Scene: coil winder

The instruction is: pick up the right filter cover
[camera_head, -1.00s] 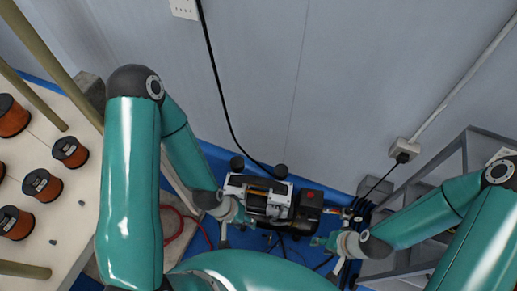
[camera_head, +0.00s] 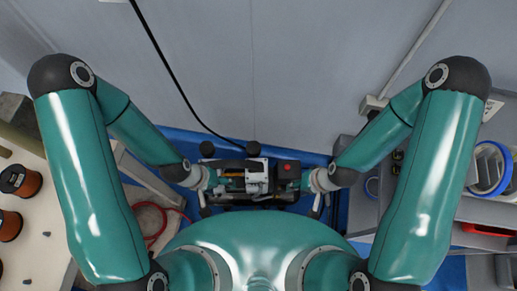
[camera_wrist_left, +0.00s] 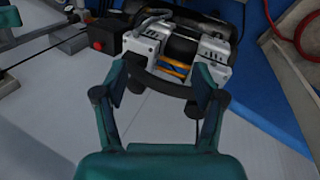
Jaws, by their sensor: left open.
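A compressor (camera_head: 258,178) stands low by the wall in the head view, with two dark round filter covers on its wall side. The right filter cover (camera_head: 253,148) is left of the red button; the left one (camera_head: 207,149) is further left. My left gripper (camera_head: 212,188) is at the compressor's left end. In the left wrist view my left gripper (camera_wrist_left: 158,88) is open and empty, its fingers spread before the compressor. There the right filter cover (camera_wrist_left: 135,84) is near the left finger and the other (camera_wrist_left: 194,108) near the right finger. My right gripper (camera_head: 310,186) is at the compressor's right end; its jaws are too small to read.
A black cable (camera_head: 170,70) hangs down the wall to the compressor. A table with copper spools (camera_head: 20,180) is at left, and grey shelving with a blue-rimmed spool (camera_head: 490,165) at right.

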